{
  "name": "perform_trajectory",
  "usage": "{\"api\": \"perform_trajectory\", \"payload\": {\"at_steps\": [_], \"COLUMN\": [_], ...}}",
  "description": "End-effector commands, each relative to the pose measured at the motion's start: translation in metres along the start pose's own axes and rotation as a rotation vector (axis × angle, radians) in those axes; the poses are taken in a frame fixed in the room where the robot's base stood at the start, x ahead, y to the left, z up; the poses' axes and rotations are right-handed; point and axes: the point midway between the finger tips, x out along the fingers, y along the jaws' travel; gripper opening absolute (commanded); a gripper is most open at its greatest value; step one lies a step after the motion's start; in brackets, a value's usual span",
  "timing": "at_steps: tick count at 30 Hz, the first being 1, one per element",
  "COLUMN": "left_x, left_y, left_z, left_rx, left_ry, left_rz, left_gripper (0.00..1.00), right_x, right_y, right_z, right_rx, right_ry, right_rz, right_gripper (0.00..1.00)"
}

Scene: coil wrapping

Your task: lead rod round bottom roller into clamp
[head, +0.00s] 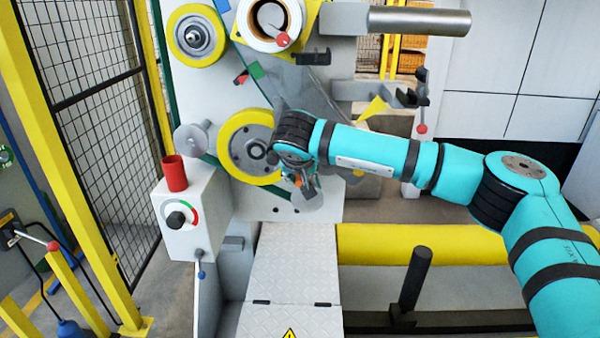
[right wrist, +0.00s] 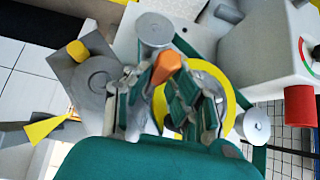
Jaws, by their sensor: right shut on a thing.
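My right gripper (head: 304,188) is low in front of the machine, just right of the large yellow-rimmed roller (head: 225,138). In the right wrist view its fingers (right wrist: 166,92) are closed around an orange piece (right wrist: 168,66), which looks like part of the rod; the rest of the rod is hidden. The yellow-rimmed roller (right wrist: 236,92) shows behind the fingers in that view. Small grey rollers (right wrist: 155,30) lie beyond the fingertips and to the sides. Which roller is the bottom one, I cannot tell. The clamp is not clearly made out. My left gripper is not in view.
A control box (head: 195,215) with a red cup-like cylinder (head: 174,173) stands left of the roller. A yellow-framed mesh fence (head: 95,110) is at the left. A red-tipped lever (head: 422,127) hangs at the right. A grey tread-plate step (head: 292,265) lies below.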

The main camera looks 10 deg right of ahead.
Motion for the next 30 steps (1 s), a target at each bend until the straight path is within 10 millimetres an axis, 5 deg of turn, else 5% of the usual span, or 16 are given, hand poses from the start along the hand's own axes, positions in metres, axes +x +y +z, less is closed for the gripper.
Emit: {"api": "perform_trajectory", "payload": {"at_steps": [30], "left_x": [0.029], "left_y": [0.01], "left_z": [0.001], "left_rx": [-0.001], "left_ry": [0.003], "left_rz": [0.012], "left_gripper": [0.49], "right_x": [0.024], "right_y": [0.033], "right_z": [0.023], "right_rx": [0.0], "right_ry": [0.002], "right_rz": [0.0], "right_gripper": [0.0]}}
